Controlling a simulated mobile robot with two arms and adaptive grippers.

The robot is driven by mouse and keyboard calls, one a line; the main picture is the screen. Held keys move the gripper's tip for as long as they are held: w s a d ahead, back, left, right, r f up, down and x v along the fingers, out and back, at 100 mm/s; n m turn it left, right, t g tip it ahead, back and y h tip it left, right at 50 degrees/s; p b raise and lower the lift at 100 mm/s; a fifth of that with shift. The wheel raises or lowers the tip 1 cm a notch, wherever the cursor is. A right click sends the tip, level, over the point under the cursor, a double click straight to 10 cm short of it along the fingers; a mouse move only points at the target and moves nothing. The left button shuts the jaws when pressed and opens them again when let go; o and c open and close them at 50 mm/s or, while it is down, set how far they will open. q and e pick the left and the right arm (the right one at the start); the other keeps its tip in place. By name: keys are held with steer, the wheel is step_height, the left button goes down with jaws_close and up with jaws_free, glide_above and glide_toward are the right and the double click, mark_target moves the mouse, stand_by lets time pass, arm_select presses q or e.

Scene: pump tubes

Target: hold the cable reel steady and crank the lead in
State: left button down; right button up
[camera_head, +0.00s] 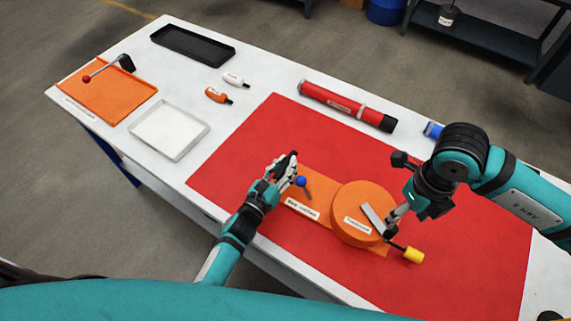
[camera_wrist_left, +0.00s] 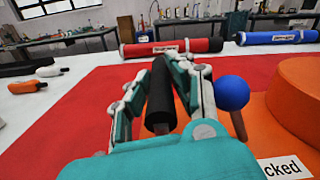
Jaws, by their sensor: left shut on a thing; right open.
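The cable reel has an orange base (camera_head: 323,206) and a round orange drum (camera_head: 364,204), lying on a red mat (camera_head: 245,145). A yellow knob (camera_head: 413,255) on a dark rod sticks out at the drum's near right. A blue ball knob (camera_head: 301,181) stands on the base's left part and shows beside my fingers in the left wrist view (camera_wrist_left: 231,93). My left gripper (camera_head: 287,163) is shut on a black cylindrical grip (camera_wrist_left: 160,98) at the base's left end. My right gripper (camera_head: 384,222) is open over the drum's right side, partly hiding it; its exact contact is unclear.
A red tube (camera_head: 335,102) lies behind the mat, with a blue one (camera_head: 432,130) to its right. An orange tray (camera_head: 110,92), a white tray (camera_head: 168,132), a black tray (camera_head: 190,43) and two small bottles occupy the table's left part. The mat's left part is clear.

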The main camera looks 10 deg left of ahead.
mark_target(394, 229)
steer(key=shift+f, duration=0.4)
step_height(394, 229, down, 9)
steer(key=shift+f, duration=0.1)
stand_by(0.3)
jaws_close()
stand_by(0.3)
